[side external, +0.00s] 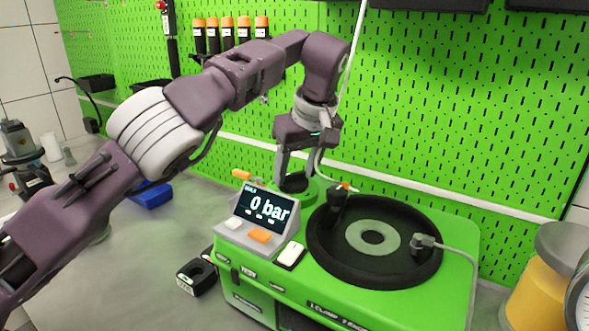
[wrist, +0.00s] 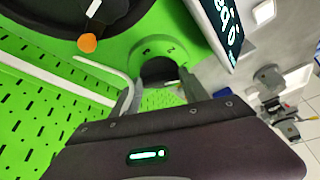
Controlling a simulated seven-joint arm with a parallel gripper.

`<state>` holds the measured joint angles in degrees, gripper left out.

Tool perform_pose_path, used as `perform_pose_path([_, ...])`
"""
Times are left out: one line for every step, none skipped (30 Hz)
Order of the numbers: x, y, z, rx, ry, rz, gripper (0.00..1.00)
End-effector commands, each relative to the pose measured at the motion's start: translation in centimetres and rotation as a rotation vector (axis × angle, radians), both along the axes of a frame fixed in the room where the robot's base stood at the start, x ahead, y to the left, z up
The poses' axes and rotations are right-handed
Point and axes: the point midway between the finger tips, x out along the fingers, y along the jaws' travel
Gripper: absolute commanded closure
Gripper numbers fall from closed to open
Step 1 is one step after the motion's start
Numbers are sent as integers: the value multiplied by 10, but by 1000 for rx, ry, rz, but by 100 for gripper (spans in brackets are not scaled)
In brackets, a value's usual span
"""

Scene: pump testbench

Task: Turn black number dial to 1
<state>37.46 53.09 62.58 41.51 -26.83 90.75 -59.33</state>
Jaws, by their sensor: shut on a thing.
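The black number dial (side external: 293,182) sits on a round green base (side external: 314,192) at the back left of the green testbench, behind the display. My gripper (side external: 295,176) points down over the dial and is shut on it, one finger at each side. In the wrist view the dial (wrist: 158,69) shows between the two fingers of my gripper (wrist: 158,82). Number marks, one like a 2, show on the green ring (wrist: 150,48) around it. The dial's pointer and its present setting cannot be made out.
The display (side external: 266,207) reads 0 bar, close in front of the dial. A black round plate (side external: 322,240) with a black lever (side external: 337,203) and a hose fitting (side external: 424,243) lies to the right. The green pegboard (side external: 430,100) stands behind. A thin hose hangs near my gripper.

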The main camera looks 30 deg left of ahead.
Motion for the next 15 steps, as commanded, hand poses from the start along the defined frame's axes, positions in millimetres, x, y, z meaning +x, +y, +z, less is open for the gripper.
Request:
perform_pose_path([2, 0, 0, 0, -4, 21, 88])
perform_pose_path([1, -1, 0, 0, -3, 36, 88])
perform_pose_path([1, -1, 0, 0, -2, 50, 88])
perform_pose_path([1, -1, 0, -1, -4, 59, 88])
perform_pose_path([1, -1, 0, -1, -4, 64, 88])
perform_pose_path([1, -1, 1, -1, -4, 69, 88])
perform_pose_path([1, -1, 1, -2, -4, 71, 88])
perform_pose_path([1, -1, 1, -2, -3, 71, 88])
perform_pose_path([1, -1, 1, -2, -3, 71, 88])
perform_pose_path([1, -1, 1, -2, -3, 71, 88])
perform_pose_path([1, -1, 1, -2, -3, 71, 88])
perform_pose_path([1, -1, 1, -2, -4, 70, 88])
perform_pose_path([1, -1, 1, -2, -4, 70, 88])
perform_pose_path([1, -1, 1, -2, -4, 70, 88])
perform_pose_path([1, -1, 1, -2, -4, 70, 40])
